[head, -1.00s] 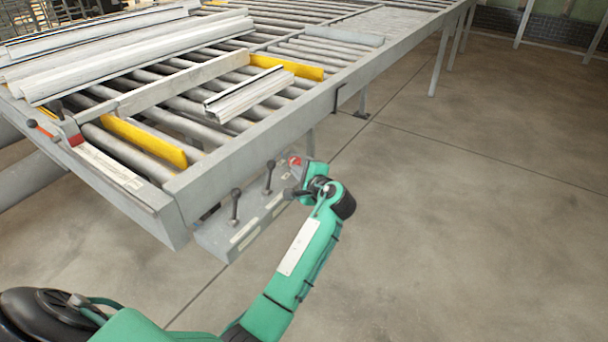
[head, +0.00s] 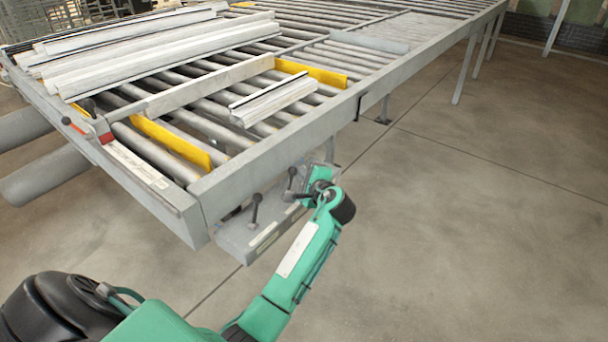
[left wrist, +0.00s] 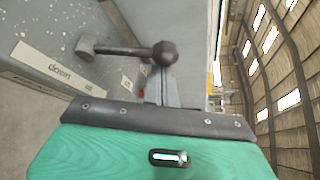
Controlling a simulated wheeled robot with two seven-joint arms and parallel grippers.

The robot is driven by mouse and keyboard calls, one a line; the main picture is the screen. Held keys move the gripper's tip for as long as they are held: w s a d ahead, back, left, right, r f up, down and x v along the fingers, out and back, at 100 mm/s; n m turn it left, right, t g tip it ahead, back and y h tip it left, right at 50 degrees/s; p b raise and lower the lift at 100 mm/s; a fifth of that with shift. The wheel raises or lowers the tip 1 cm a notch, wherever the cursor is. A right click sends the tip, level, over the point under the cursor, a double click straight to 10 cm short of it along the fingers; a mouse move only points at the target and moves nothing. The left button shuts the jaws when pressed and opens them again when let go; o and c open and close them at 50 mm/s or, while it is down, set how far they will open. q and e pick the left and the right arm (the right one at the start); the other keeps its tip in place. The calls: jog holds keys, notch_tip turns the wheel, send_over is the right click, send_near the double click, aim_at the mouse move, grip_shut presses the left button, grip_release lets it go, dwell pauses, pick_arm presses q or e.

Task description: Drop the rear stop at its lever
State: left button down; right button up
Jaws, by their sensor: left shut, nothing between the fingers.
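Two yellow stop plates stand up among the rollers: the nearer one (head: 170,141) and the farther one (head: 312,73). Below the bench's near side is a grey lever panel (head: 238,236) with a black lever (head: 256,209) and another lever (head: 291,180). My left gripper (head: 303,194) is shut and empty, right beside the second lever. In the left wrist view a ball-ended lever (left wrist: 128,50) lies across, just beyond the gripper's tip (left wrist: 165,90). A label on the panel reads "down" (left wrist: 60,68). I cannot tell whether the gripper touches the lever. My right gripper is not in view.
Long pale profiles (head: 160,58) lie across the rollers at the back left. A short profile piece (head: 272,102) lies near the farther yellow plate. The concrete floor (head: 460,220) on the right is clear.

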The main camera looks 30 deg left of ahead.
aim_at(291, 174)
pick_arm(q)
jog(key=shift+s, duration=0.15)
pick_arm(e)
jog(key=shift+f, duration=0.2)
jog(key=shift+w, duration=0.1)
